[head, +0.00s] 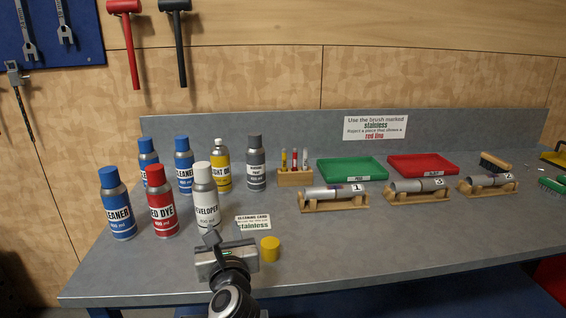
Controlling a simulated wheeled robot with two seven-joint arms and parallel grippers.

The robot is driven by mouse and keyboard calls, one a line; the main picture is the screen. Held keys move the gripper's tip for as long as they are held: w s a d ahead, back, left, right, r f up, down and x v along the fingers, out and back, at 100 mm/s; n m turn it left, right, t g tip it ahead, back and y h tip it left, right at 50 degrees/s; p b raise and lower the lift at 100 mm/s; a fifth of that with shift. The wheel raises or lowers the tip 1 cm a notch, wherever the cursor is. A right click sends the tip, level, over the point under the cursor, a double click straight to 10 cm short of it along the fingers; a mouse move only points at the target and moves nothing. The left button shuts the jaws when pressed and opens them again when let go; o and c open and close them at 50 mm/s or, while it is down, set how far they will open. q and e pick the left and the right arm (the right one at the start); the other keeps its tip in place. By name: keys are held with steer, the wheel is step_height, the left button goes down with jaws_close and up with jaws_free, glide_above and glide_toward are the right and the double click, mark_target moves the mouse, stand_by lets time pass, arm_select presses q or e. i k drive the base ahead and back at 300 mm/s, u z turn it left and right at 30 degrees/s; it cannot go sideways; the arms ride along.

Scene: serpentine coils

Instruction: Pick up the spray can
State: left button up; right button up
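Several spray cans stand upright at the left of the grey workbench. They include a blue cleaner can (118,208), a red dye can (161,203), a white developer can (206,198), a yellow oil can (221,168) with a white top, and a dark grey can (256,165). Two more blue cans (183,168) (148,160) stand behind. My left gripper (213,240) is near the bench's front edge, in front of the developer can and apart from the cans. Its fingers are mostly hidden by its own body. My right gripper is out of view.
A yellow cap (270,248) and a small card (253,223) lie right of my gripper. A wooden holder (295,178), green tray (352,169), red tray (423,165) and metal tubes on wooden cradles (334,203) stand further right. The front middle is clear.

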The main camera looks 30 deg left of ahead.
mark_target(219, 154)
steer(key=i, duration=1.25)
steer(key=u, duration=0.65)
